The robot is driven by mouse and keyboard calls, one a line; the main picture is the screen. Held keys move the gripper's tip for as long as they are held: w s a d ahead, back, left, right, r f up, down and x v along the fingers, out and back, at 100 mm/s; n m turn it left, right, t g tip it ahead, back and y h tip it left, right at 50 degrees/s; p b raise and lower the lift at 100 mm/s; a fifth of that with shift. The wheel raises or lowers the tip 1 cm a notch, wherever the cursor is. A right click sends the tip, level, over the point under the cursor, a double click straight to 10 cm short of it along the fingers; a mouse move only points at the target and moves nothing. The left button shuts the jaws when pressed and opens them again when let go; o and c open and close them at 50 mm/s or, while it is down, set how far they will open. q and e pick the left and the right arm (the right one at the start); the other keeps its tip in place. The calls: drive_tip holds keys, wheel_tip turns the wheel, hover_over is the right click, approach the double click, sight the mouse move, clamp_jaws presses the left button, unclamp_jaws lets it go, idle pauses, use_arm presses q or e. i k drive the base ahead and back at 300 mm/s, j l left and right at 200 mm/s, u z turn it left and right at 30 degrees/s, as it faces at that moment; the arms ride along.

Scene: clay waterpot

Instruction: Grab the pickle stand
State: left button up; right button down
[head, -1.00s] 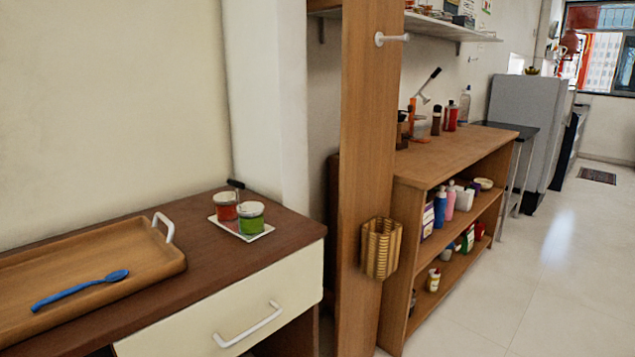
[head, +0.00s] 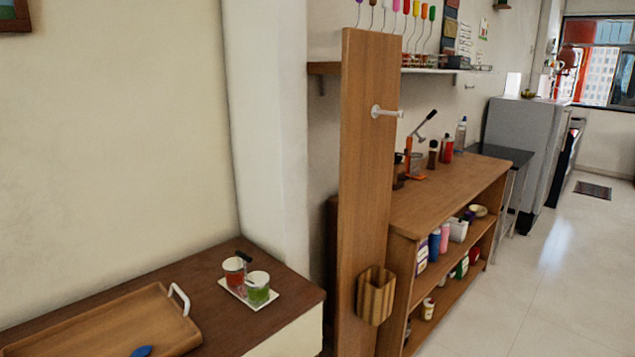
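The pickle stand (head: 233,291) is a small white tray with a dark upright handle, on the dark brown cabinet top at the lower left. It carries a red jar (head: 234,271) and a green jar (head: 258,288), both with pale lids. The stand sits near the cabinet's right end, close to the wall corner. Neither of my grippers shows in the head view.
A wooden tray (head: 110,325) with white handles lies left of the stand, with a blue spoon (head: 141,352) in it. A tall wooden panel (head: 365,190) with a peg and basket (head: 376,296) stands to the right. Shelves (head: 450,190) hold bottles.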

sight(253, 288)
drive_tip(key=i+j+z, duration=0.1)
drive_tip(key=j+z, duration=0.65)
drive_tip(key=j, duration=0.2)
